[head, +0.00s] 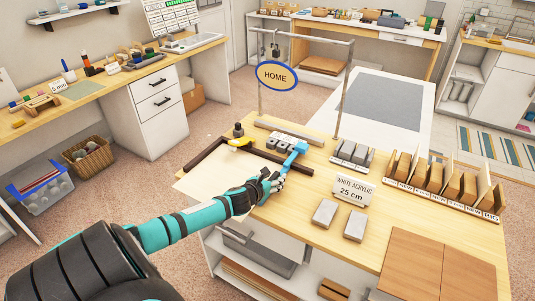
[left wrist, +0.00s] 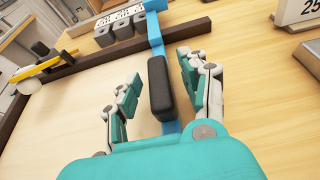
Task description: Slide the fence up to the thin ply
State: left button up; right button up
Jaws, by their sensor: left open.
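A blue bar, which looks like the fence, lies across a dark brown L-shaped frame (head: 205,158) on the wooden bench (head: 290,232). The blue bar (head: 297,149) has a black block-shaped handle (left wrist: 160,88). My left gripper (head: 274,181) is at the near end of the bar. In the left wrist view its open fingers (left wrist: 160,85) stand on either side of the handle, with gaps showing. A pale thin sheet (head: 212,180), possibly the ply, lies inside the frame. My arm hides part of it, and I cannot tell whether the bar touches it. My right gripper is not in view.
A yellow piece (head: 240,142) sits at the frame's corner. Grey blocks (head: 283,142) stand behind the frame. A "WHITE ACRYLIC 25 cm" sign (head: 354,190) and two grey blocks (head: 325,212) stand to the right.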

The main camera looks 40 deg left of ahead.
pick_arm(q)
jog(key=v, duration=1.1)
jog(key=shift+s+r, duration=0.1)
jog(key=shift+s, duration=0.3)
